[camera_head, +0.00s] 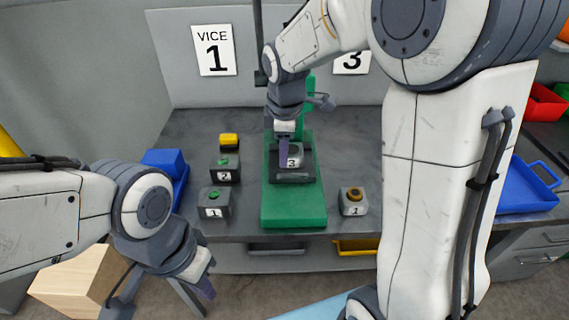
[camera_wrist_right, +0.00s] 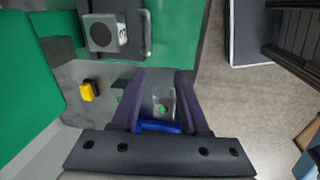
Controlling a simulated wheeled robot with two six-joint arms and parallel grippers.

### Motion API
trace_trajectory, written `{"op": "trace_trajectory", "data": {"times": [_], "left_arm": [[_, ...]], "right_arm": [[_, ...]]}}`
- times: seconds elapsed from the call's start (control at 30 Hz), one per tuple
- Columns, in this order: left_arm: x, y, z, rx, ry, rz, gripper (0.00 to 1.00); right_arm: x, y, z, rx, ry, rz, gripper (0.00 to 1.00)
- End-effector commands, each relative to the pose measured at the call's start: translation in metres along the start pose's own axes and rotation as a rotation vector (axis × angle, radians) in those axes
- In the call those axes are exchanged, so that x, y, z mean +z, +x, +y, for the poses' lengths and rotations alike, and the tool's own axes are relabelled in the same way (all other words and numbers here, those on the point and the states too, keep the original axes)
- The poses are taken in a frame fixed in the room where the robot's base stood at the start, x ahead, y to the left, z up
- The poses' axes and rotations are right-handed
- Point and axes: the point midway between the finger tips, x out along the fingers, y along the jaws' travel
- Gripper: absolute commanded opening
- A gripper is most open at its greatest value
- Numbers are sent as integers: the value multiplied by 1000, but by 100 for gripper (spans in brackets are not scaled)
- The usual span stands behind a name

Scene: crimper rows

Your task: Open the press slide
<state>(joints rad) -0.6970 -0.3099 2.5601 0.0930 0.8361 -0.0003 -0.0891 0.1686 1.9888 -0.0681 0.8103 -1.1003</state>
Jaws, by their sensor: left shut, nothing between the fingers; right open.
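The green press (camera_head: 294,203) stands on the grey bench, with a dark tray-like part (camera_head: 303,176) on its base. A grey block marked 3 (camera_head: 296,162) sits on that part; the block also shows in the wrist view (camera_wrist_right: 103,35). I cannot tell for sure which part is the slide. My right gripper (camera_head: 284,152) is open above the press, partly hiding the block and the press behind. In the wrist view its fingers (camera_wrist_right: 160,108) hold nothing, with a green button box below between them. My left gripper (camera_head: 205,292) is shut and empty, in front of the bench at lower left.
Green-button boxes marked 1 (camera_head: 214,209) and 2 (camera_head: 225,175) stand left of the press, with a yellow item (camera_head: 229,139) behind. An orange-button box (camera_head: 353,208) stands right. Blue bins (camera_head: 167,166) (camera_head: 528,197) are at both sides. A wooden box (camera_head: 75,280) is lower left.

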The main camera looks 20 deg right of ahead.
Motion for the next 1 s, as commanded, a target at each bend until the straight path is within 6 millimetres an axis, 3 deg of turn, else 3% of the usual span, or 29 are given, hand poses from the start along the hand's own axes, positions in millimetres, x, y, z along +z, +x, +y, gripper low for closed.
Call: {"op": "trace_trajectory", "data": {"times": [0.03, 0.13, 0.27, 0.7, 1.0], "left_arm": [[0, 2, 0, 0, 0, 0, 0], [0, 2, 0, 0, 0, 0, 0], [0, -1, 0, 0, 0, 0, 0], [-1, -10, 1, 0, -1, 0, 0], [-1, -11, 1, 0, -1, 0, 0]], "right_arm": [[9, 5, 12, 6, -19, -8, 45], [18, 11, 23, 13, -54, -16, 45], [20, 24, 25, 12, -63, -19, 45], [21, 99, 25, 13, -61, -17, 45], [21, 112, 26, 16, -61, -16, 45]]}}
